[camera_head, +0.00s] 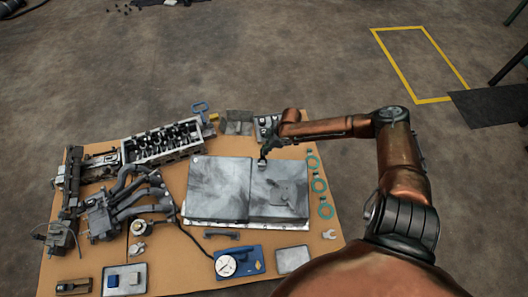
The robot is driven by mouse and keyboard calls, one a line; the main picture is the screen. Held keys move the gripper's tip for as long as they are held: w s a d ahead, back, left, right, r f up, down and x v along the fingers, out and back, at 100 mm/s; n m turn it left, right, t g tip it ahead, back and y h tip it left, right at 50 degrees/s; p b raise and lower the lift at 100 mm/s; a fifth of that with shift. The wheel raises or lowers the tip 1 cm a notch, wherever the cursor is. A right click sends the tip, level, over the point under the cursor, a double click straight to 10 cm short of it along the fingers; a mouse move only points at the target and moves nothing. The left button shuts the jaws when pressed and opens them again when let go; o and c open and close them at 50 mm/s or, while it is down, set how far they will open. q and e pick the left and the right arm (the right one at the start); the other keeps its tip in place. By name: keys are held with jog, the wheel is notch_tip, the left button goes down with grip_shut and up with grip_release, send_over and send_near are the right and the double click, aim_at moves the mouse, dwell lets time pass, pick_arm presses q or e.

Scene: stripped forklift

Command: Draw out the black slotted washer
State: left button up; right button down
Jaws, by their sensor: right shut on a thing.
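My right gripper (263,158) reaches in from the right and points down just above the back edge of the grey metal plates, near the middle of the bench. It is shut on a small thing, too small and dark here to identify. I cannot make out the black slotted washer for certain. A small tray with dark and light parts (263,128) sits just behind the gripper, partly covered by my arm. My left gripper is not in view.
The brown bench (310,240) is crowded. An engine head (165,143) and manifold pipes (135,200) fill its left. Two grey plates (217,188) lie mid-bench. Teal rings (319,185) line the right edge. A blue gauge unit (238,263) stands in front. Open floor surrounds the bench.

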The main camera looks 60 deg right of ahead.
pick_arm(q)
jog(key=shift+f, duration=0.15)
pick_arm(e)
jog(key=shift+w+d, duration=0.2)
jog(key=shift+d, duration=0.15)
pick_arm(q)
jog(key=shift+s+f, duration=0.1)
pick_arm(e)
jog(key=shift+w+d, duration=0.15)
jog(key=shift+d, duration=0.15)
jog(key=shift+w+d, duration=0.1)
jog(key=shift+d, duration=0.05)
jog(key=shift+r, duration=0.15)
pick_arm(q)
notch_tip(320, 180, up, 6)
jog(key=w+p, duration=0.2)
jog(key=p, duration=0.2)
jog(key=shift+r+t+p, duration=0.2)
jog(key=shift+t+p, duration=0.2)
pick_arm(e)
notch_tip(320, 180, up, 7)
